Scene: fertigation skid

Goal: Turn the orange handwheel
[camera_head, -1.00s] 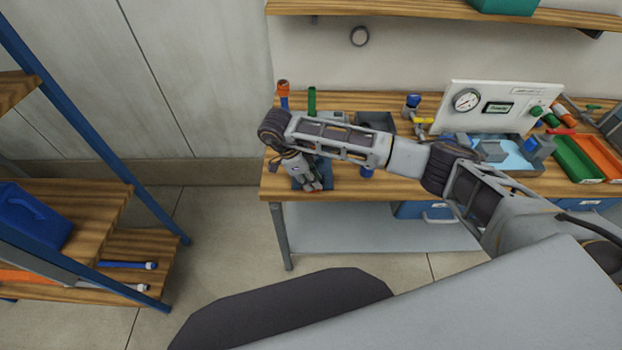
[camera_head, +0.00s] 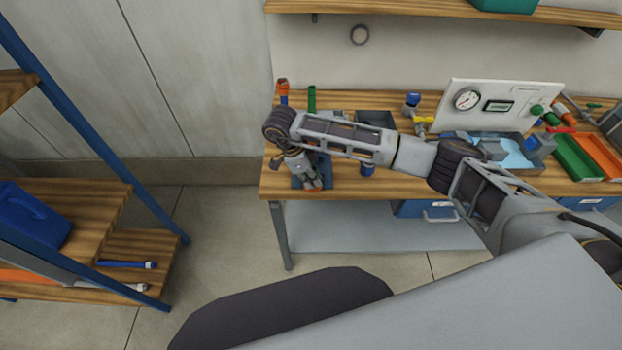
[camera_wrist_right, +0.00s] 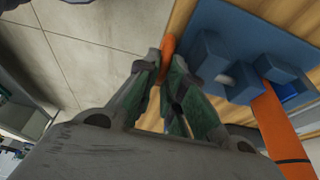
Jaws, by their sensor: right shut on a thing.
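The orange handwheel (camera_wrist_right: 168,52) shows as a narrow orange strip in the wrist view, between the tips of my right gripper (camera_wrist_right: 166,68). The gripper is shut on it; the fingers hide much of the wheel. A blue fixture (camera_wrist_right: 212,55) lies beside the wheel in the wrist view. My left gripper is not in view.
The wooden workbench (camera_head: 350,185) carries a white gauge panel (camera_head: 520,98), a green tray (camera_head: 577,160) and an orange tray (camera_head: 600,155) at the right. A shelf rack (camera_head: 95,210) stands left; floor between is clear.

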